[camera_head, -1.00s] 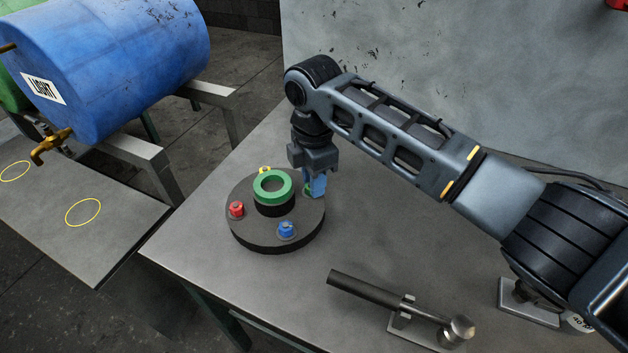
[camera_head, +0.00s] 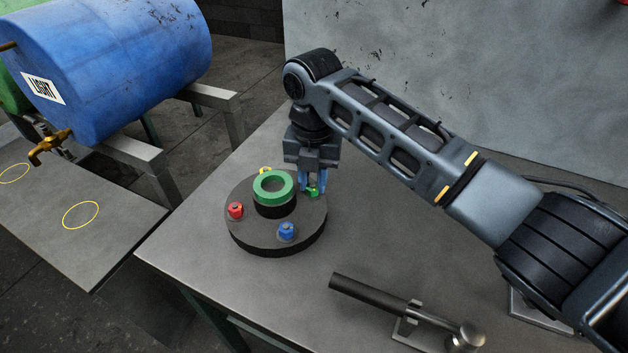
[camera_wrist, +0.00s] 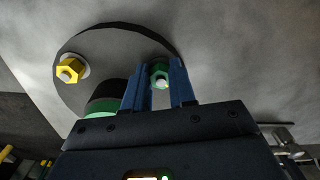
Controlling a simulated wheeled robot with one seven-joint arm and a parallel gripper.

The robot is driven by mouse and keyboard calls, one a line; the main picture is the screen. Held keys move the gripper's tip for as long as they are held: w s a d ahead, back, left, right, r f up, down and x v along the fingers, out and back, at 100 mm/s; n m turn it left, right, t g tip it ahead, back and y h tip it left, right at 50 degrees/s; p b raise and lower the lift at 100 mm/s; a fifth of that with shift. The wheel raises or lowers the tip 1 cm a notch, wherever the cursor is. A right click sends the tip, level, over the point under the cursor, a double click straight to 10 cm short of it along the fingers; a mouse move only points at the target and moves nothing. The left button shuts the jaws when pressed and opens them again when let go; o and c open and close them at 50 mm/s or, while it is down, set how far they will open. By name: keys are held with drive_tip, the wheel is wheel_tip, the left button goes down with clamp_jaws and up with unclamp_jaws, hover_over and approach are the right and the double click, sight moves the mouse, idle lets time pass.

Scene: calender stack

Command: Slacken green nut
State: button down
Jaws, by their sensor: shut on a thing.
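The green nut (camera_head: 313,191) sits on the right side of a dark round plate (camera_head: 262,238), which carries a green ring (camera_head: 273,187) on a black hub at its centre. My gripper (camera_head: 313,183) points down at the nut, its blue fingers on either side of it. In the wrist view the green nut (camera_wrist: 159,74) shows between the two blue fingers of my gripper (camera_wrist: 161,85), and the jaws are shut on it. The nut is partly hidden by the fingers.
A red nut (camera_head: 235,210), a blue nut (camera_head: 287,231) and a yellow nut (camera_head: 265,171) sit around the same plate. A black-handled tool (camera_head: 368,292) lies at the front right of the bench.

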drive_tip(key=n+b, duration=0.1)
drive_tip(key=n, duration=0.4)
drive_tip(key=shift+a+f+n+b, duration=0.1)
drive_tip(key=shift+a+n+b, duration=0.05)
drive_tip(key=shift+n+b, duration=0.15)
drive_tip(key=shift+s+a+n+b, duration=0.15)
drive_tip(key=shift+n+b, duration=0.8)
drive_tip(key=shift+n, duration=1.25)
drive_tip(key=c, duration=0.9)
unclamp_jaws()
drive_tip(key=shift+a+r, duration=0.1)
drive_tip(key=shift+r, duration=0.1)
